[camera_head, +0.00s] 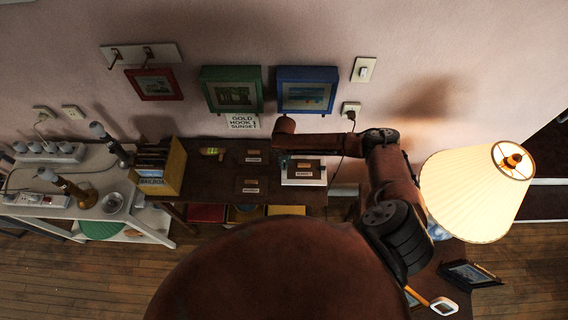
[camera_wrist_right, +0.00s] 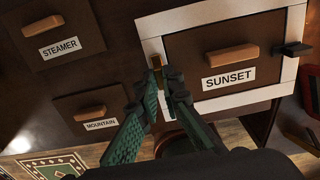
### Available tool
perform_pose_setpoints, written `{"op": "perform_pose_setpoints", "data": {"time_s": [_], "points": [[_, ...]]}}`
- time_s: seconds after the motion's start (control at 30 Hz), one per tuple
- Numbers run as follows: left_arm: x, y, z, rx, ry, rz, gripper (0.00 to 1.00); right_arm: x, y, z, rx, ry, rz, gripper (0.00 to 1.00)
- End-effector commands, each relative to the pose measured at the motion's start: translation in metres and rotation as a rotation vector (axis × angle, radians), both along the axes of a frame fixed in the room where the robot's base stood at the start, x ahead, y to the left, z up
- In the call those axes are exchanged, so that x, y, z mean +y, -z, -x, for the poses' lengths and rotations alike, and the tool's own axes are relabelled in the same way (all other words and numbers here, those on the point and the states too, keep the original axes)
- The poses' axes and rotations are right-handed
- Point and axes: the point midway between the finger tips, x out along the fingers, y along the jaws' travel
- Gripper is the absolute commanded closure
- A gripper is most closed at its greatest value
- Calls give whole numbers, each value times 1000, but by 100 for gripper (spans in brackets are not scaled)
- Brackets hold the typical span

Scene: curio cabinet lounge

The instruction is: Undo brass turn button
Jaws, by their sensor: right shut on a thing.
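The brass turn button (camera_wrist_right: 156,65) is a small upright brass piece at the left side of the white frame (camera_wrist_right: 219,16) around the SUNSET drawer (camera_wrist_right: 205,45), in the right wrist view. My right gripper (camera_wrist_right: 162,82) has its green fingers shut on it; they hide its lower part. In the head view my right arm reaches over from the right, and the gripper (camera_head: 284,161) is small at the left edge of the white-framed drawer (camera_head: 303,182). My left gripper is not in view.
The STEAMER drawer (camera_wrist_right: 50,27) and MOUNTAIN drawer (camera_wrist_right: 88,112) are to the left. A dark block (camera_wrist_right: 292,49) sits on the frame's right side. A lit lamp (camera_head: 475,190) stands right of my arm. A sign (camera_head: 242,122) reading GOLD HOOK SUNSET hangs above the cabinet.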

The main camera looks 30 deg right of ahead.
Motion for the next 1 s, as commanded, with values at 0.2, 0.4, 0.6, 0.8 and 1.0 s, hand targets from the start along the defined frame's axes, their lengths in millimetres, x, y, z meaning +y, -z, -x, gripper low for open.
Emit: {"op": "perform_pose_setpoints", "data": {"time_s": [0.2,0.4,0.6,0.8,1.0], "points": [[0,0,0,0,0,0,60,-1,0,-1,0,1,1,91],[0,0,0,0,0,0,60,-1,0,-1,-1,1,1,77],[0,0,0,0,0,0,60,0,0,0,-1,1,1,75],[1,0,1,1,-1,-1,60,-1,-7,-1,-2,1,0,75],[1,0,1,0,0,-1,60,-1,-41,-2,-4,0,0,75]]}}
